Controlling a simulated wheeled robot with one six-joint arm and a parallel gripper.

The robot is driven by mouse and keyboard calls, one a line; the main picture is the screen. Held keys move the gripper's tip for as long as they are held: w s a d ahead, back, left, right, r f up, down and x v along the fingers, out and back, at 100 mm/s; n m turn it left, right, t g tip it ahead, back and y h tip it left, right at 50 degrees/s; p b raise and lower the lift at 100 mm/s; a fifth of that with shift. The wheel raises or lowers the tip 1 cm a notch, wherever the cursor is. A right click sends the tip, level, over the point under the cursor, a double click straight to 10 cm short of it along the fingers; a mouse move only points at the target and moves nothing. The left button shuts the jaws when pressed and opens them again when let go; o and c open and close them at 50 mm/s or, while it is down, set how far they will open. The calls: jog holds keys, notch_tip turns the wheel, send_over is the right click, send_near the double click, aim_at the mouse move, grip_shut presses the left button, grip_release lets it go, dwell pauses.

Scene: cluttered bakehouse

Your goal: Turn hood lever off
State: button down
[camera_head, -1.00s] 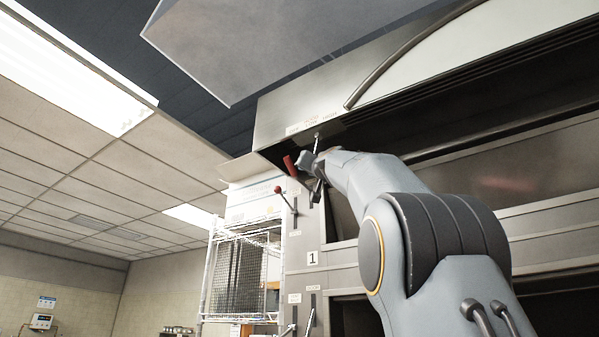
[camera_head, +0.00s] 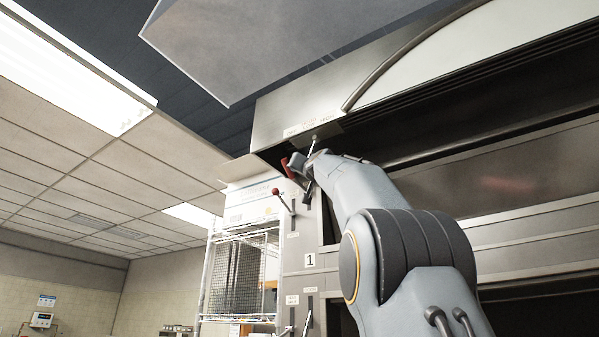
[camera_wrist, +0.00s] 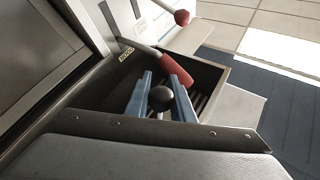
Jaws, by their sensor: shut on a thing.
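A lever with a red grip (camera_wrist: 176,74) comes out of a slot in the pale panel, with a small, hard-to-read label beside the slot. In the head view the red grip (camera_head: 287,166) shows just left of my gripper (camera_head: 294,166), below the steel hood (camera_head: 295,112). A black ball knob (camera_wrist: 160,98) on a short stem appears between the fingers, nearer the wrist camera; whether they touch it I cannot tell. Which lever bears the hood label I cannot read.
A second lever with a red ball (camera_head: 276,191) stands close by on the panel; it also shows in the wrist view (camera_wrist: 182,17). The hood's edge and a thin rod (camera_head: 312,145) are close to my wrist. A wire rack (camera_head: 240,275) stands below left.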

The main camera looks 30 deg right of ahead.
jog(key=c, duration=1.5)
grip_release()
jog(key=shift+s+r, duration=0.45)
jog(key=shift+s, duration=0.15)
jog(key=shift+c, duration=0.2)
jog(key=shift+w+f, duration=0.2)
jog(key=shift+w, duration=0.05)
jog(key=shift+f, duration=0.1)
jog(key=b+v, duration=0.6)
jog(key=v, duration=0.1)
jog(key=shift+s+b, duration=0.25)
jog(key=shift+b, duration=0.15)
jog(key=shift+f, duration=0.1)
jog(key=shift+s, duration=0.1)
